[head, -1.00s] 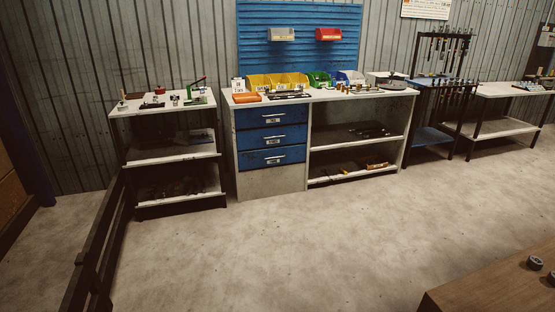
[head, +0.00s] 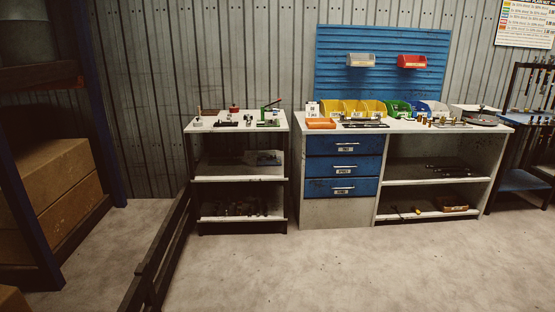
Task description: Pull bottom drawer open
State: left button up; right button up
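The workbench (head: 336,215) stands across the room against the wall, with three blue drawers stacked on its left side. The bottom drawer (head: 325,188) is the lowest blue front, with a pale bar handle (head: 343,188) and a small label under it. It is closed, flush with the middle drawer (head: 325,168) and the top drawer (head: 325,147), which are closed too. Below it is a plain pale panel. Neither of my grippers shows in the head view.
A shelf cart (head: 240,179) stands left of the workbench. A dark low rail (head: 162,255) runs along the floor at left, beside a rack with cardboard boxes (head: 62,170). The concrete floor (head: 350,270) before the drawers is clear.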

aim_at(353, 186)
jog(key=i+l+z, duration=0.1)
jog(key=i+z, duration=0.2)
jog(key=i, duration=0.25)
jog(key=i+z, duration=0.3)
jog(key=i, duration=0.3)
jog(key=i+j+z, duration=0.25)
jog(key=i, duration=0.3)
jog(key=i+j+z, duration=0.3)
jog(key=i, duration=0.25)
jog(key=i+l+u, duration=0.1)
jog(key=i, duration=0.4)
jog(key=i+l, duration=0.15)
jog(key=i, duration=0.35)
jog(key=i+l+u, duration=0.15)
jog(key=i, duration=0.3)
jog(key=i+l, duration=0.15)
jog(key=i, duration=0.35)
jog(key=i+l+u, duration=0.15)
jog(key=i, duration=0.35)
jog(key=i+l+u, duration=0.15)
